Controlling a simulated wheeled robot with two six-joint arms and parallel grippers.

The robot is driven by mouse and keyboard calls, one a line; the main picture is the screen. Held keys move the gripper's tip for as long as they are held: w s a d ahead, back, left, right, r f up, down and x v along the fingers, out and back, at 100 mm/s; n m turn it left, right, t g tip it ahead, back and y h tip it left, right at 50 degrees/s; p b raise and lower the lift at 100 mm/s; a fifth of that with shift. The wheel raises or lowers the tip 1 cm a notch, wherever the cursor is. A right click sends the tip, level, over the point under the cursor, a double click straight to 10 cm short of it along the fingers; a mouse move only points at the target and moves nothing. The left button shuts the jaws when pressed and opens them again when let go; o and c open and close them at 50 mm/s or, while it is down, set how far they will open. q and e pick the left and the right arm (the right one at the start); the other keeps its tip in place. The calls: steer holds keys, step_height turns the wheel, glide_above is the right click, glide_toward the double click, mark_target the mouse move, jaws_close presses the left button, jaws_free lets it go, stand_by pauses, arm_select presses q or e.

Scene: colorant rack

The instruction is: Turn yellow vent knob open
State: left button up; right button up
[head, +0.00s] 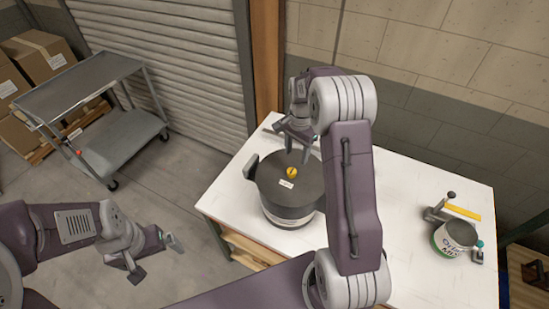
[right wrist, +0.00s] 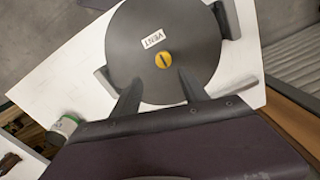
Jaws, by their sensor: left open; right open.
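The yellow vent knob (head: 291,172) sits on the dark grey lid of a round pot (head: 286,208) on the white table. In the right wrist view the knob (right wrist: 163,60) shows a dark slot running roughly up and down, next to a white VENT label (right wrist: 152,39). My right gripper (head: 297,158) is open and empty above the lid, near the knob and not around it. In the right wrist view its two fingers (right wrist: 158,90) point toward the knob with a wide gap. My left gripper (head: 155,256) is open and empty over the floor, left of the table.
A grey cart (head: 82,90) and cardboard boxes (head: 38,52) stand at the left. My right arm hides part of the table's middle.

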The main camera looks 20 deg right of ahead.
mark_target(292, 170)
steer(key=f, duration=0.1)
steer(key=a+p, duration=0.1)
steer(key=f, duration=0.1)
steer(key=shift+w+a+f, duration=0.25)
steer(key=shift+w+f, duration=0.1)
steer(key=f, duration=0.2)
steer(key=f+p, duration=0.1)
steer(key=f, duration=0.1)
steer(key=d+f+p, duration=0.1)
steer(key=shift+s+f, duration=0.1)
steer(key=shift+f, duration=0.3)
steer(key=shift+a+f, duration=0.1)
steer(key=shift+f, duration=0.15)
arm_select(q)
steer(key=r, duration=0.1)
steer(key=a+r, duration=0.1)
steer(key=r, duration=0.1)
steer(key=shift+w, duration=0.2)
arm_select(e)
steer(key=shift+a, duration=0.2)
steer(key=shift+d, duration=0.1)
jaws_close()
